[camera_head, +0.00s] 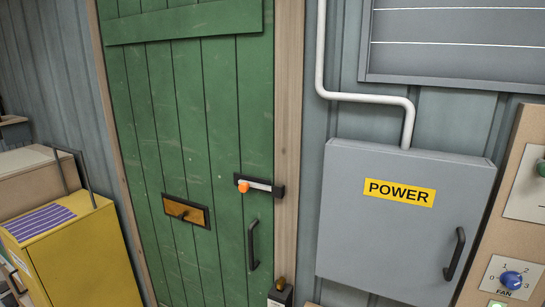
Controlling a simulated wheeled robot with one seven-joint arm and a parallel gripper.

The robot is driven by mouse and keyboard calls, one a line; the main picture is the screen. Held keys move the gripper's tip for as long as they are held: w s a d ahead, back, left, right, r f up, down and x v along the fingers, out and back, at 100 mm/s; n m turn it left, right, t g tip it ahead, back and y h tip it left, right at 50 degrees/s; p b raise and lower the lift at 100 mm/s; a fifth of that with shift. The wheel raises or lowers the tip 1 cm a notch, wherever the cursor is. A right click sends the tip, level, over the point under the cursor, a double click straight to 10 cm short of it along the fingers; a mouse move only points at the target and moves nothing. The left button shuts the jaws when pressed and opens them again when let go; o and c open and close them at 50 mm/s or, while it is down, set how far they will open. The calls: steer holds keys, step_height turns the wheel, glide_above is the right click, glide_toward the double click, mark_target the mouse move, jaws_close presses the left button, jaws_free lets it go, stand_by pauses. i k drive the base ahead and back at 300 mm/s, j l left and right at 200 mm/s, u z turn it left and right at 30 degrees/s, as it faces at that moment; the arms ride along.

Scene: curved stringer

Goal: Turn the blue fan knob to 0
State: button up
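The blue fan knob (511,280) is at the bottom right of the head view. It sits on a white plate (493,272) marked 0, 1, 2 and 3, with the word FAN below it. The plate is fixed to a tan panel (525,235) cut off by the right edge. The knob's pointer is too small to read, so I cannot tell its setting. My gripper is not in view.
A grey POWER box (345,235) with a black handle (454,254) hangs left of the panel. A green plank door (200,120) with an orange-knobbed bolt (259,185) stands mid-left. A yellow cabinet (85,255) is at the lower left.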

mark_target(512, 279)
steer(key=z, duration=1.7)
